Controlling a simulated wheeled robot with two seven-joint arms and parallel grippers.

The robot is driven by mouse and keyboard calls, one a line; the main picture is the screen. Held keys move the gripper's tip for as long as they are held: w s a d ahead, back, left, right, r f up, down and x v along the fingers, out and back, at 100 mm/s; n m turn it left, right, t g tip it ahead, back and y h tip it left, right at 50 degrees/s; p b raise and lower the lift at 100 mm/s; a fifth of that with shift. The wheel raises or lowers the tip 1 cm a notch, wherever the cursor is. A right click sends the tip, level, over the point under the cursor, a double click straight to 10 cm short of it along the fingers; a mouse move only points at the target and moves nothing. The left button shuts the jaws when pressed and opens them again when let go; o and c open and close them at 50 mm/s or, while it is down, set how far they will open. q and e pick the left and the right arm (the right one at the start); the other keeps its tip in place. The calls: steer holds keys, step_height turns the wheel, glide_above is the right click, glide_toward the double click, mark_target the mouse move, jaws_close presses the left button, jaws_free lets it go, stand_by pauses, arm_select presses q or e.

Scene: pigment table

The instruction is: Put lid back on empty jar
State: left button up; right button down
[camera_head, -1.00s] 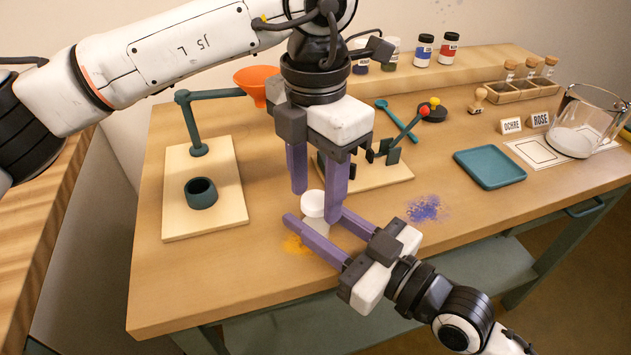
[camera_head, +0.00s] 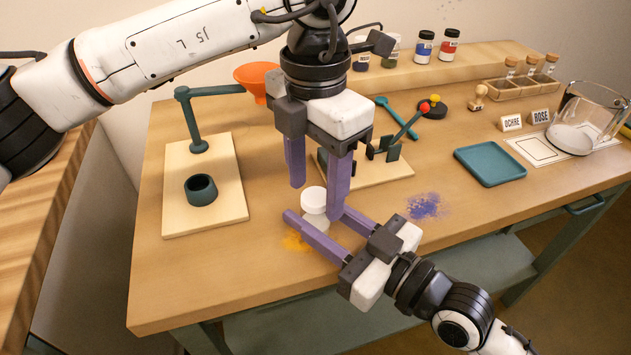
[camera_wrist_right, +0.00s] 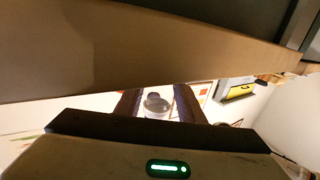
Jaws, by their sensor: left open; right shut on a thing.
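The clear jar (camera_head: 317,222) stands low over the table's front part, with the white lid (camera_head: 313,199) at its mouth. I cannot tell whether the lid is fully seated. My right gripper (camera_head: 313,213) reaches in from the lower right and is shut on the jar, one finger on each side. In the right wrist view the round jar (camera_wrist_right: 157,106) shows between the two dark fingers. My left gripper (camera_head: 318,200) points down from above and is open, its fingers apart on either side of the lid. The right finger partly hides the jar.
A wooden stand (camera_head: 225,165) with an orange funnel (camera_head: 257,80) is at left. A teal tray (camera_head: 490,165) and a glass beaker (camera_head: 592,115) are at right.

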arm_select(q)
step_height(320, 180, up, 12)
stand_by(0.4)
steer(key=shift+f, duration=0.1)
arm_select(e)
steer(key=c, duration=1.1)
jaws_free()
steer(key=shift+s+d, duration=0.1)
arm_select(q)
steer(key=shift+f+b, duration=0.4)
steer(key=shift+f, duration=0.05)
arm_select(e)
steer(key=v, duration=1)
